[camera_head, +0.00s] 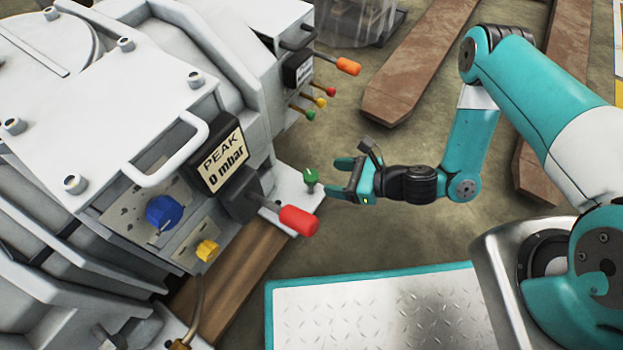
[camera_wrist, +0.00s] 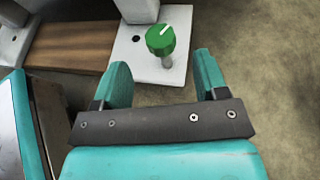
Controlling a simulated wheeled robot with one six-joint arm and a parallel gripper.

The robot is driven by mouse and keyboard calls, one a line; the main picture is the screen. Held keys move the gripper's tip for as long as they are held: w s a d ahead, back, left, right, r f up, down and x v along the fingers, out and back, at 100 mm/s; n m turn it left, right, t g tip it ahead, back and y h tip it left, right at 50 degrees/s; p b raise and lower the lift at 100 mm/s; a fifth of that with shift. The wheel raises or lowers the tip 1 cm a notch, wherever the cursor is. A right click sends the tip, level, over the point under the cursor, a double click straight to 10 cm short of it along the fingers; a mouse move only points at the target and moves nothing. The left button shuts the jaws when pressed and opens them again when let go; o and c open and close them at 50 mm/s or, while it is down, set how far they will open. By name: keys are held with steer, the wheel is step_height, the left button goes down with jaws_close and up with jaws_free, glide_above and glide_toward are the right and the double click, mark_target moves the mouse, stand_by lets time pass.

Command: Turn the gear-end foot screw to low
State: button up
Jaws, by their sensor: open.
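The green foot screw (camera_head: 310,178) stands upright on a white foot plate (camera_head: 290,190) at the right end of the machine. In the wrist view the green screw knob (camera_wrist: 160,40) has a white line on its top, slanting up to the right, and a metal shank below. My gripper (camera_head: 338,178) is open and empty, its fingers toward the screw from the right. In the wrist view the fingers (camera_wrist: 160,75) are spread, and the knob lies beyond their tips, roughly between them. The knob looks untouched.
A red-tipped lever (camera_head: 298,220) juts out near the screw, below a "PEAK 0 mbar" display (camera_head: 222,160). A blue knob (camera_head: 163,212) and a yellow knob (camera_head: 207,250) are on the machine's panel. A wooden beam (camera_head: 235,285) lies under the machine. Open floor lies right of the foot.

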mark_target(312, 176)
steer(key=b+x, duration=0.3)
steer(key=x, duration=0.3)
steer(key=shift+a+f, duration=0.1)
steer(key=shift+f, duration=0.1)
steer(key=shift+w+a, duration=0.2)
steer(key=shift+a, duration=0.25)
steer(key=c, duration=0.9)
